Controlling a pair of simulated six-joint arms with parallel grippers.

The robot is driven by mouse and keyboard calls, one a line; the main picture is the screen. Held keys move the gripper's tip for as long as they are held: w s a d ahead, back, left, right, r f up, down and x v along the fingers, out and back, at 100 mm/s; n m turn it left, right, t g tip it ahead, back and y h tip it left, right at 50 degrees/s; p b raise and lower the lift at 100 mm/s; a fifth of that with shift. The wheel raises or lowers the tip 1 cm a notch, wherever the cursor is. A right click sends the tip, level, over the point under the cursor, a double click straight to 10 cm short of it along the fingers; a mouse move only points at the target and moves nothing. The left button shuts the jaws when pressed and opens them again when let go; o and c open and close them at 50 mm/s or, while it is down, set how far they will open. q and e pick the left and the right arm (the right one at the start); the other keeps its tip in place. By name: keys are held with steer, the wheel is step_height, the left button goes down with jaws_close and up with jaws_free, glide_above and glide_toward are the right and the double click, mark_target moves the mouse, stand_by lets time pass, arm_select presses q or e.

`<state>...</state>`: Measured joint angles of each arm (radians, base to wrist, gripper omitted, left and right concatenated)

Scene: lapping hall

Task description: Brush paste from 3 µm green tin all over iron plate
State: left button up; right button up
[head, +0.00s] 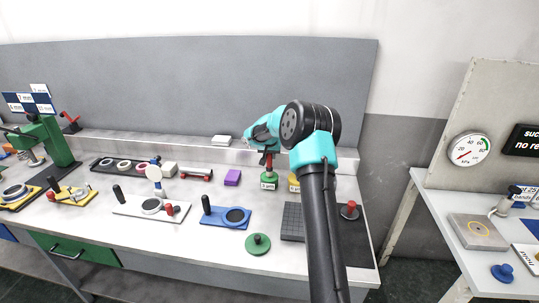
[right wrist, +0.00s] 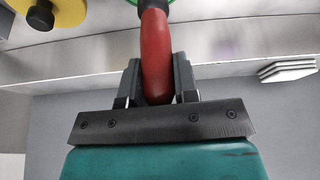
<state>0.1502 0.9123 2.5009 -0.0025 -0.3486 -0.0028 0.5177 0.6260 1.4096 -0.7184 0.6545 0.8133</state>
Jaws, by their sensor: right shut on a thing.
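The green tin (head: 268,183) with a white label stands at the back of the bench; the label is too small to read surely. My right gripper (head: 267,154) is above it, shut on the red handle of a brush (right wrist: 157,50). The brush points down at the tin, and its dark lower end is at the tin's green rim in the right wrist view. The bristles are hidden. The iron plate (head: 292,222), dark grey with a grid of grooves, lies nearer the front, left of my right forearm. My left gripper is out of view.
A yellow tin (head: 293,184) stands just right of the green tin, partly behind my arm. A red-knobbed piece (head: 349,210) is right of the forearm.

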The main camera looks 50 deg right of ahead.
steer(key=shift+f, duration=0.5)
stand_by(1.5)
steer(key=shift+r, duration=3.65)
steer(key=shift+a, duration=0.1)
